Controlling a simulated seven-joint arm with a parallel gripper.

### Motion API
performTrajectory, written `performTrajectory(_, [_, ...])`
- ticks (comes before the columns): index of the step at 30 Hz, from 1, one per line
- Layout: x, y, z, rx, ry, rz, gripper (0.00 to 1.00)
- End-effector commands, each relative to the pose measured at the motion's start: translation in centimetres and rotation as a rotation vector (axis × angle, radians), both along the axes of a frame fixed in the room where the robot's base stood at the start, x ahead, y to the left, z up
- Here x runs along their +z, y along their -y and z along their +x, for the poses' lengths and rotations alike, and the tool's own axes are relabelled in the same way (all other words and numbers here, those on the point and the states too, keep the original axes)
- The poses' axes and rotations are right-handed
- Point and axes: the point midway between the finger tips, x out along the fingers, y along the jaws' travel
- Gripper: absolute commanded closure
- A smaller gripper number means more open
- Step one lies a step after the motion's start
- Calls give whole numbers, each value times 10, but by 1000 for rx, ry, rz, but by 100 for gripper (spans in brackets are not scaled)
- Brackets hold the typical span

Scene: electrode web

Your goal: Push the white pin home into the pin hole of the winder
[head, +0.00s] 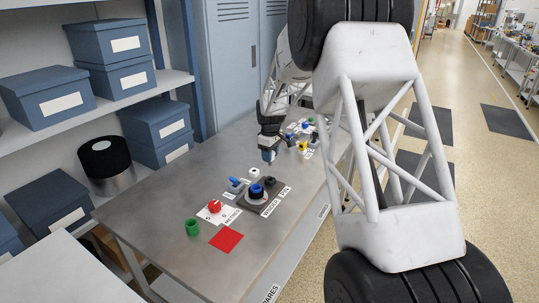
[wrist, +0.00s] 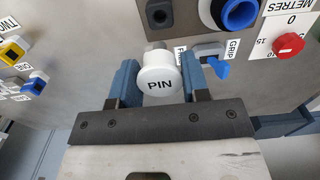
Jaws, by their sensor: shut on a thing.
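In the wrist view the white pin (wrist: 158,84), its round cap marked PIN, sits between the two blue fingers of my gripper (wrist: 160,80), which is shut on it. A short grey piece shows just beyond the cap. The winder (wrist: 205,16), a dark plate with a blue ring (wrist: 237,12), is at the top edge, apart from the pin. A dark round hole (wrist: 192,6) shows in its corner. In the head view my gripper (head: 268,153) is above the table, beyond the winder (head: 247,205). The pin cannot be made out there.
A blue lever (head: 236,182) and a red knob (head: 214,206) stand left of the winder. A green cylinder (head: 193,227) and red square (head: 227,238) are nearer the front. Several small yellow and blue parts (head: 303,146) lie right of my gripper. The table's front left (head: 140,205) is clear.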

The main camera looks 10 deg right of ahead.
Motion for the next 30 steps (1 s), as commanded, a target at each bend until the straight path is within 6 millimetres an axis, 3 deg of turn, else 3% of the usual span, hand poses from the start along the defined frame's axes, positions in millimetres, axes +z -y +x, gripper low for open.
performTrajectory(11, [-5, 0, 0, 0, 0, 0, 86])
performTrajectory(30, [-45, 0, 0, 0, -1, 0, 86])
